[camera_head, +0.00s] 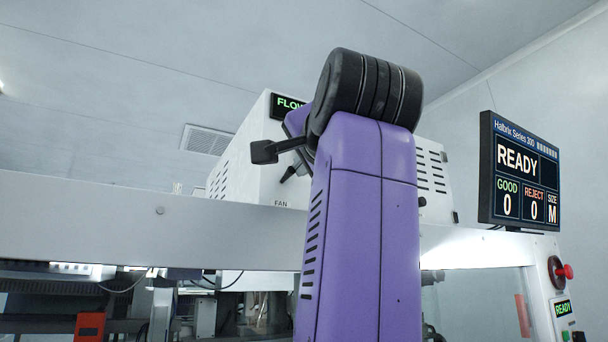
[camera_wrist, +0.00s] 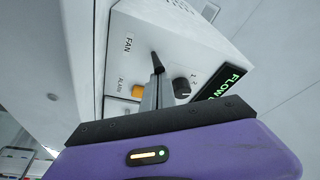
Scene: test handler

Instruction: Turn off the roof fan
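The roof fan unit is a white box (camera_head: 238,165) on top of the machine, partly hidden behind my purple arm. In the wrist view its panel (camera_wrist: 150,20) carries a FAN label, an orange alarm lamp (camera_wrist: 137,91), a black round knob (camera_wrist: 181,87) with position marks, and a green-lettered FLOW display (camera_wrist: 228,82).
A status screen (camera_head: 518,172) reading READY stands on the right. Below it are a red button (camera_head: 564,271) and a small READY display (camera_head: 563,308). A white beam (camera_head: 120,215) runs below the fan unit. There is open room above, under the ceiling.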

